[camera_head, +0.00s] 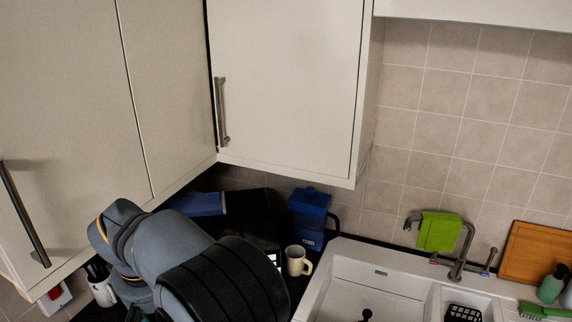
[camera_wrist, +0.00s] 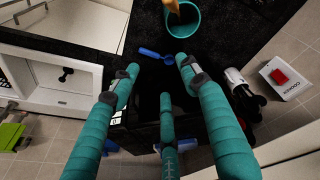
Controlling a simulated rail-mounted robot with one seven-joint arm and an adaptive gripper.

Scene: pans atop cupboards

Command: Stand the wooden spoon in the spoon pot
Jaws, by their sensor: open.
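In the wrist view, a round teal pot (camera_wrist: 195,28) stands on the dark speckled worktop beyond my fingertips. A golden-brown wooden piece (camera_wrist: 174,6), apparently part of the wooden spoon, shows at the pot's mouth and runs out of the top of the picture. I cannot tell how far it is inside or how it leans. My gripper (camera_wrist: 158,72) has its teal fingers spread, with nothing between them, apart from the pot and the wooden piece. In the head view my arm hides the gripper, the pot and the spoon.
A blue utensil (camera_wrist: 155,55) lies on the worktop between my fingers and the pot. A white holder with black utensils (camera_head: 103,291) stands at left, near a red-switched cooker panel (camera_wrist: 285,78). Cupboards overhang.

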